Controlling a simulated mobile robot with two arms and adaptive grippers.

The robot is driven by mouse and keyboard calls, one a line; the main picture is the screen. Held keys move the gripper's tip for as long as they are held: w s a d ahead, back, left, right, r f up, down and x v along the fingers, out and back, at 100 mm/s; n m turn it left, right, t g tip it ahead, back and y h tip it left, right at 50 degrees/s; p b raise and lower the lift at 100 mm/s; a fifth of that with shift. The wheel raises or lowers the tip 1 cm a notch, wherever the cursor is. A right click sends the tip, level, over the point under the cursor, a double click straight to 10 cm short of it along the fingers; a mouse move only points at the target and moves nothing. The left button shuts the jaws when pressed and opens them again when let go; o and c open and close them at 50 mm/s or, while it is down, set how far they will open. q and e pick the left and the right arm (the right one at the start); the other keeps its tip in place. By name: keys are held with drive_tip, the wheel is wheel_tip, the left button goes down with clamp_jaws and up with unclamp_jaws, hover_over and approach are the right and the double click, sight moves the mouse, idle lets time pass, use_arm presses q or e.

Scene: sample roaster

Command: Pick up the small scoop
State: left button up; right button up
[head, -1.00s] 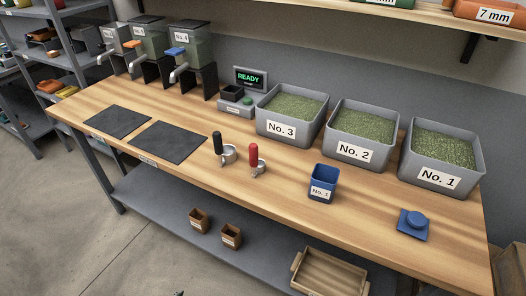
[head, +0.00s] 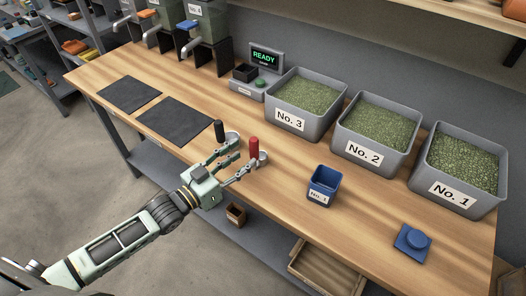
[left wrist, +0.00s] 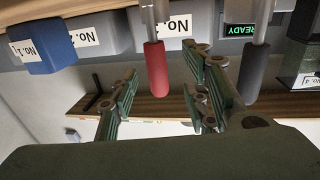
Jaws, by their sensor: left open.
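Two scoops stand on the table with handles up. The red-handled scoop (head: 254,146) looks the smaller one; the black-handled scoop (head: 219,131) is just left of it. My left gripper (head: 247,155) is open and empty, with its fingers pointing at the red handle. In the left wrist view, which is upside down, the red handle (left wrist: 157,70) shows between the two open fingers; I cannot tell if they touch it. The black handle (left wrist: 254,72) is outside the fingers, to the right. The fingers partly hide the scoop cups in the head view. My right gripper is out of view.
A blue bin (head: 323,187) stands to the right of the scoops, and a blue lid-like piece (head: 413,243) lies farther right. Grey tubs No. 3, No. 2 and No. 1 line the back. Dark mats (head: 174,122) lie to the left. Bare wood surrounds the scoops.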

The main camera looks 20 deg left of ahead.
sight(251, 152)
use_arm(q)
drive_tip(key=shift+w+d+r+p, duration=0.2)
drive_tip(key=shift+w+d+p, duration=0.2)
drive_tip(key=shift+w, duration=0.1)
drive_tip(key=shift+w+d+r+p, duration=0.15)
drive_tip(key=shift+w+d+p, duration=0.15)
drive_tip(key=shift+w, duration=0.2)
drive_tip(key=x, duration=0.2)
drive_tip(key=shift+w+d+f, duration=0.25)
drive_tip(key=shift+w+d, duration=0.15)
drive_tip(key=shift+w, duration=0.1)
drive_tip(key=shift+s, duration=0.1)
drive_tip(key=shift+c, duration=0.2)
drive_tip(key=shift+f, duration=0.1)
drive_tip(key=c, duration=0.6)
clamp_jaws()
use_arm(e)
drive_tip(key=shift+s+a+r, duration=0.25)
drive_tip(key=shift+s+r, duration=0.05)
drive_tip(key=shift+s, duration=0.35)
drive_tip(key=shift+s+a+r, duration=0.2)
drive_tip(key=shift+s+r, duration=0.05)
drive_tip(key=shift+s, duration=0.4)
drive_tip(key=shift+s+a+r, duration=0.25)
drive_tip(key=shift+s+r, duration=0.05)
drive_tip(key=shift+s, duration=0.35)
